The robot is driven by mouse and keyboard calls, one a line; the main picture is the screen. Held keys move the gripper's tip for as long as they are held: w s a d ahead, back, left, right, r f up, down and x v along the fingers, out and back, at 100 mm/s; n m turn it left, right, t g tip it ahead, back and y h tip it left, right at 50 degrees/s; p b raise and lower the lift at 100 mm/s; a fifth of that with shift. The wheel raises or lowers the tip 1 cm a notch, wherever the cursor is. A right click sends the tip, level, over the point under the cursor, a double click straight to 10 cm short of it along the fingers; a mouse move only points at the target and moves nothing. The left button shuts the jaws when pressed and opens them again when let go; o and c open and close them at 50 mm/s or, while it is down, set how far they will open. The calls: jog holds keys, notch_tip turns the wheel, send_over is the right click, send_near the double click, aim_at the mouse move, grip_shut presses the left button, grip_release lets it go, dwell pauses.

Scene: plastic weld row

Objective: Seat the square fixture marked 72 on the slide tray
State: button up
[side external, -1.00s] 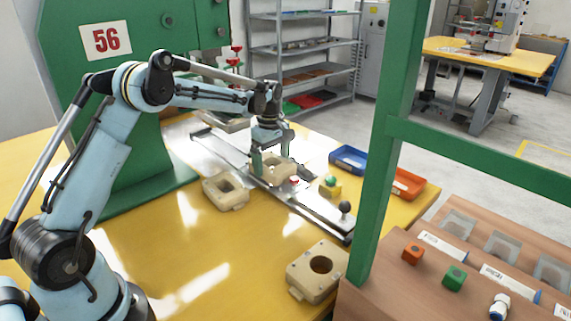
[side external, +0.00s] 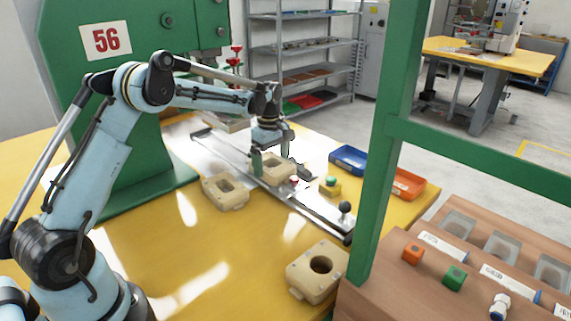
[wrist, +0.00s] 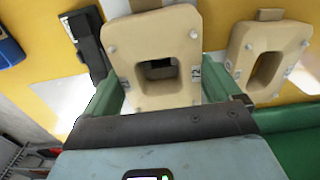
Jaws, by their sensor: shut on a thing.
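My gripper (side external: 272,155) is shut on a tan square fixture (side external: 274,174) with a central opening, over the middle of the metal slide tray (side external: 232,155). In the wrist view the held fixture (wrist: 180,98) sits between the green fingers (wrist: 160,95). A second tan fixture (side external: 226,200) with a squarish opening lies on the yellow table beside the tray, also visible in the wrist view (wrist: 236,60).
A tan fixture with a round hole (side external: 303,283) lies at the table's front. A yellow block with a green button (side external: 330,188) and a black knob (side external: 345,207) are near the tray's near end. Blue (side external: 348,159) and orange (side external: 408,184) bins stand right. A green post (side external: 385,150) rises in front.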

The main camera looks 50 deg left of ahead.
jog(key=shift+f, duration=0.55)
dwell(0.4)
jog(key=o, duration=0.9)
jog(key=shift+c, duration=0.3)
notch_tip(320, 180, up, 7)
dwell(0.4)
